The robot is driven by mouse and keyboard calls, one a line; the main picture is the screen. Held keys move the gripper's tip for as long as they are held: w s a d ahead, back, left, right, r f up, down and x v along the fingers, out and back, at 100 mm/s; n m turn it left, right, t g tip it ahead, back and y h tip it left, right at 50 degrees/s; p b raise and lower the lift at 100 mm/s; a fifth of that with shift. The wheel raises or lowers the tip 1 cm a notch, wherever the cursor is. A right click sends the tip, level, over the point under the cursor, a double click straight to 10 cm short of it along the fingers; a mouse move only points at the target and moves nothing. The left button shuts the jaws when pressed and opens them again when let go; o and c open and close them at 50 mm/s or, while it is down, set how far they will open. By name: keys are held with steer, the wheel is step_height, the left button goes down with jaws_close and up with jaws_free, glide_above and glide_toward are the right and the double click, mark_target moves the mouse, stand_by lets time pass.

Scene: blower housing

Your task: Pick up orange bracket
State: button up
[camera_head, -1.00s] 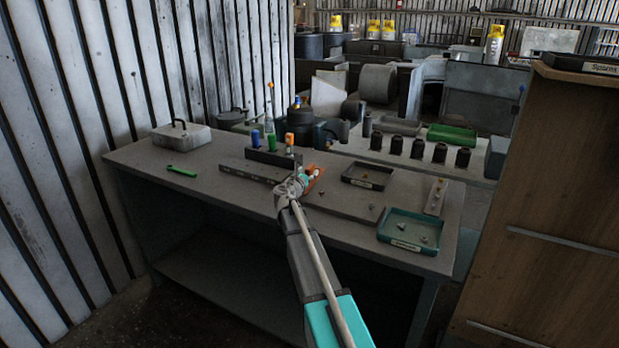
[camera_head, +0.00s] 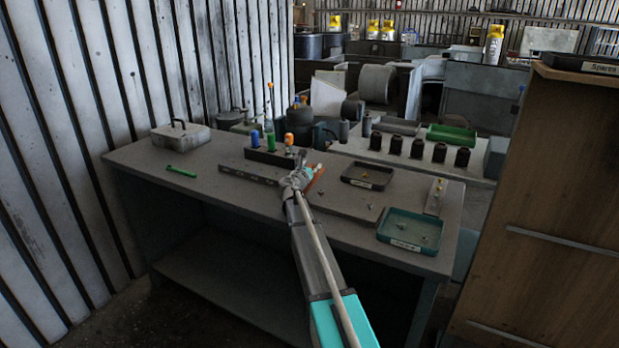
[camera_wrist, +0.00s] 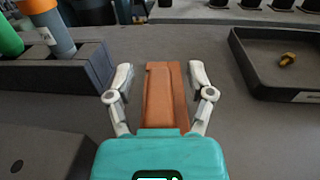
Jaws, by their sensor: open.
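The orange bracket (camera_wrist: 165,97) lies on the grey workbench (camera_head: 150,160). In the wrist view it runs lengthwise between the two fingers of my gripper (camera_wrist: 160,82). The fingers are open, one on each side, with a gap visible at each side. The bracket's near end is hidden behind my teal gripper body. In the head view, part of the bracket (camera_head: 316,176) shows just beyond my gripper (camera_head: 301,172), and my wrist covers the rest.
A dark holder (camera_head: 268,157) with blue, green and orange-topped items stands left of the bracket. A dark tray (camera_head: 368,175) with a small yellow part lies to the right. A teal tray (camera_head: 409,232) sits at the right front.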

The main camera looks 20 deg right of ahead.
steer(key=shift+c, duration=0.2)
jaws_close()
stand_by(0.6)
step_height(320, 180, up, 3)
steer(key=p, duration=0.2)
steer(key=shift+f+p, duration=0.15)
steer(key=shift+p, duration=0.2)
steer(key=s+a+r+p, duration=0.5)
steer(key=s+r+p, duration=0.5)
steer(key=s, duration=0.3)
steer(key=shift+a+r, duration=0.15)
steer(key=shift+a, duration=0.05)
